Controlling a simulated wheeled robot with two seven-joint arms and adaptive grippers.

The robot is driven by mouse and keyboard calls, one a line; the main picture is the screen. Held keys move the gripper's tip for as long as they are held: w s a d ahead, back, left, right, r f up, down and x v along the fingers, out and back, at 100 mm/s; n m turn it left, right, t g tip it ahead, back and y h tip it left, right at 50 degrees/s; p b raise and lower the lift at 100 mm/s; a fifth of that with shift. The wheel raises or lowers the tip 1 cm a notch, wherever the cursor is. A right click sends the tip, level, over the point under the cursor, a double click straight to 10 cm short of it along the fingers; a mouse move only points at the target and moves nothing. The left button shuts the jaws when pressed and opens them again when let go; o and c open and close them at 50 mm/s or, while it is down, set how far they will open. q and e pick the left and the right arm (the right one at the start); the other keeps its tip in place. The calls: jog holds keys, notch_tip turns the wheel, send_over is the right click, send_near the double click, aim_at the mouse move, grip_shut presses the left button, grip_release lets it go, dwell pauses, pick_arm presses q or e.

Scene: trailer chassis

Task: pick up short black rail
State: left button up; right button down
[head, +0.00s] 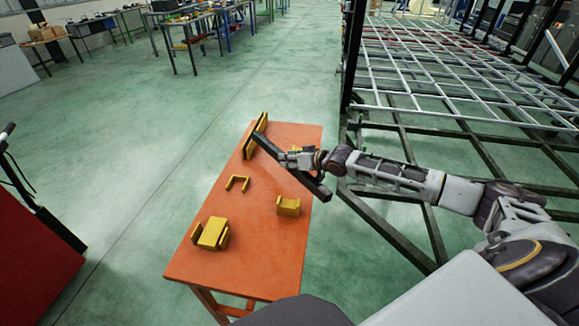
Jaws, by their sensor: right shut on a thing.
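The short black rail (268,147) is in the head view, over the far right part of the orange table (232,262). It runs slantwise from the yellow block at the far end toward the table's right edge. My right gripper (287,160) reaches in from the right and is shut on the rail near its middle. The fingers and wrist hide part of the rail. I cannot tell whether the rail touches the table or its supports. My left gripper is not in view.
On the table are a yellow far block (255,136), a yellow U-shaped piece (238,183), a yellow right block (288,206) and a yellow near block (212,234). A dark trailer frame (420,205) stands close on the right.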

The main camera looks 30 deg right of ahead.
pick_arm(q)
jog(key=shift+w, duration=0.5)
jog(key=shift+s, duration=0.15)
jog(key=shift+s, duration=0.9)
